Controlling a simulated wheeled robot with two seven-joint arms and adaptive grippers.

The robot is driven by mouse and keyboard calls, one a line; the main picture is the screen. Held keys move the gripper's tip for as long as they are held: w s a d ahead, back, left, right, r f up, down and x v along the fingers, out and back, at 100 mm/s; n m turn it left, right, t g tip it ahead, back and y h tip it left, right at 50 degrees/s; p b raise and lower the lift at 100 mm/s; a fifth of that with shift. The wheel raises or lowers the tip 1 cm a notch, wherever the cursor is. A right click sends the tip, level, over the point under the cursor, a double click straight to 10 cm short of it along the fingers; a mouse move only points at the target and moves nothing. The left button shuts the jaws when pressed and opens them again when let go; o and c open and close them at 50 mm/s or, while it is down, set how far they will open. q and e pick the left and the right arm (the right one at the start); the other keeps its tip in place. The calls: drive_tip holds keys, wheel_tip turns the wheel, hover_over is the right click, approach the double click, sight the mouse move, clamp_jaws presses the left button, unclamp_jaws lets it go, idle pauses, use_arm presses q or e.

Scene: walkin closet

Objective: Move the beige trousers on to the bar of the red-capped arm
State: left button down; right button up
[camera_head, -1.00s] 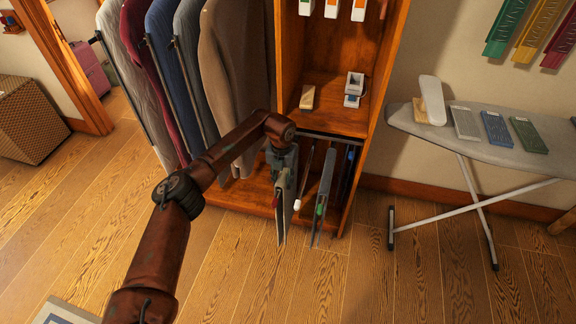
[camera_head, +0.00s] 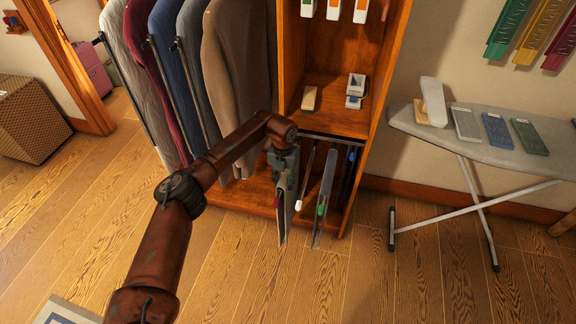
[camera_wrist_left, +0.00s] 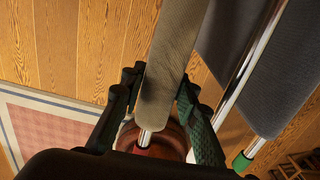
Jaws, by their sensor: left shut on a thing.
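The beige trousers (camera_head: 283,225) hang in a narrow fold below my left gripper (camera_head: 285,170), at the rack low in the wooden cabinet. In the left wrist view the trousers (camera_wrist_left: 172,60) run between the fingers of my left gripper (camera_wrist_left: 158,95), which is shut on them. A red cap (camera_head: 276,202) shows beside the trousers in the head view. In the left wrist view a short metal bar end (camera_wrist_left: 145,137) and a round red part (camera_wrist_left: 165,145) show below the cloth. Whether the cloth rests on that bar I cannot tell. My right gripper is not in view.
A white-capped arm (camera_head: 298,204) and a green-capped arm (camera_head: 320,210) with dark grey trousers (camera_head: 327,180) stand close to the right. Hanging jackets (camera_head: 230,75) are on the left. The cabinet side (camera_head: 382,100) bounds the rack. The floor in front is clear.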

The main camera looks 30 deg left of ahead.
use_arm(q)
drive_tip(key=c, duration=1.4)
unclamp_jaws()
wheel_tip(320, 180, up, 12)
drive_tip(key=shift+s+a, duration=0.1)
